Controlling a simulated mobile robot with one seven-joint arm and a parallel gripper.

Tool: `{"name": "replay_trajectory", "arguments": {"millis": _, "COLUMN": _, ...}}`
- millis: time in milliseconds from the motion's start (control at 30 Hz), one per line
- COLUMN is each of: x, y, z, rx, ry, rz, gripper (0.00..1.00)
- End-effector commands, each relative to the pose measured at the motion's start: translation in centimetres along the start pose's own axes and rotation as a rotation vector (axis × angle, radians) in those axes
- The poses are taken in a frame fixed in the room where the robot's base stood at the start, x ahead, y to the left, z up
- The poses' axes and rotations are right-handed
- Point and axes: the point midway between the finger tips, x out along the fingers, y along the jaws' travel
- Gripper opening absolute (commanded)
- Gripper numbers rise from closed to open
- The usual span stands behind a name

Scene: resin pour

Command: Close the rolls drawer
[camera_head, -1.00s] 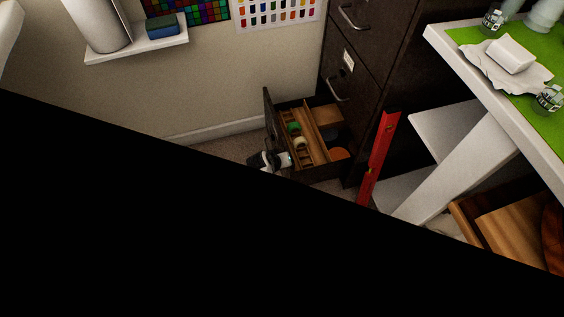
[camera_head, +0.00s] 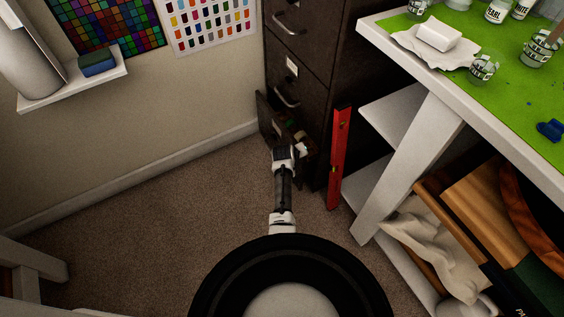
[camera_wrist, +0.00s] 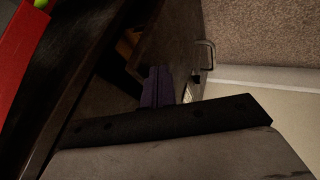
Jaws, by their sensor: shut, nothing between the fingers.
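The rolls drawer (camera_head: 270,124) is the lowest drawer of a dark cabinet (camera_head: 302,60) and stands open. Its interior is largely hidden behind my wrist in the head view. In the wrist view the drawer front (camera_wrist: 176,38) shows with its metal handle (camera_wrist: 211,54), and a strip of wood (camera_wrist: 127,42) shows inside. My gripper (camera_head: 300,150) is at the drawer, low down by its open side. Its shut fingers also show in the wrist view (camera_wrist: 159,78), close to the drawer front and empty. I cannot tell whether they touch it.
A red level (camera_head: 339,160) leans upright right of the drawer, close to my gripper. A white workbench (camera_head: 385,190) with a green top stands further right, its lower shelf loaded. A wall shelf (camera_head: 75,90) is at the upper left. Carpet left of my arm is clear.

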Motion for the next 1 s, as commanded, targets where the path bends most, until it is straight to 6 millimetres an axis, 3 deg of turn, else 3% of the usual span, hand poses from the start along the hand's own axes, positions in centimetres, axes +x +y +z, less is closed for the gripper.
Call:
{"name": "replay_trajectory", "arguments": {"millis": 300, "x": 1.2, "y": 2.1, "z": 0.0, "rx": 0.000, "ry": 0.001, "rz": 0.000, "gripper": 0.00}}
{"name": "replay_trajectory", "arguments": {"millis": 1000, "x": 0.9, "y": 1.9, "z": 0.0, "rx": -0.001, "ry": 0.000, "rz": 0.000, "gripper": 0.00}}
